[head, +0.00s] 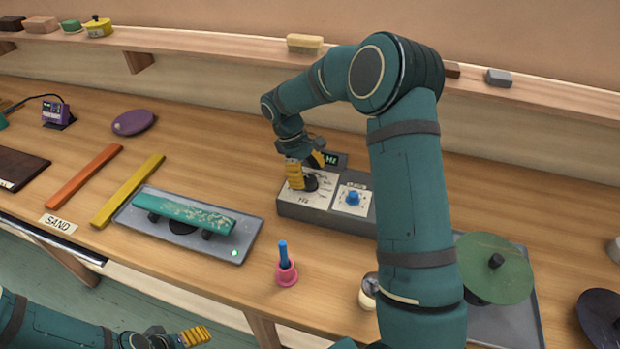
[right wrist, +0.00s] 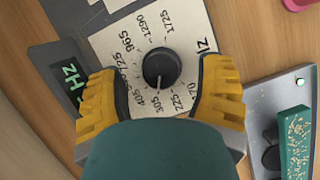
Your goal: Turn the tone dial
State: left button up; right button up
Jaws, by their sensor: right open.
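The tone dial (right wrist: 161,68) is a round black knob with a white pointer line, on a pale plate printed with numbers and "Hz". In the right wrist view it sits between the two yellow fingers of my open right gripper (right wrist: 163,80), with a gap on each side. Its pointer line faces down toward my wrist; the exact number is hard to read. In the head view my right gripper (head: 305,172) is over the left part of the grey box (head: 330,217) and partly hides the dial (head: 311,184). My left gripper (head: 195,336) is low at the bottom edge, its jaw state unclear.
A blue knob (head: 353,198) is beside the dial on the same box. A green display (head: 331,160) stands behind it. A teal bar on a grey tray (head: 228,240), a pink holder (head: 286,273) and a green disc (head: 490,275) are around it. My right arm hides the box's right end.

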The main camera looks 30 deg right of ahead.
jog(key=v, duration=1)
jog(key=shift+r, duration=0.3)
jog(key=shift+f, duration=0.1)
dwell(0.8)
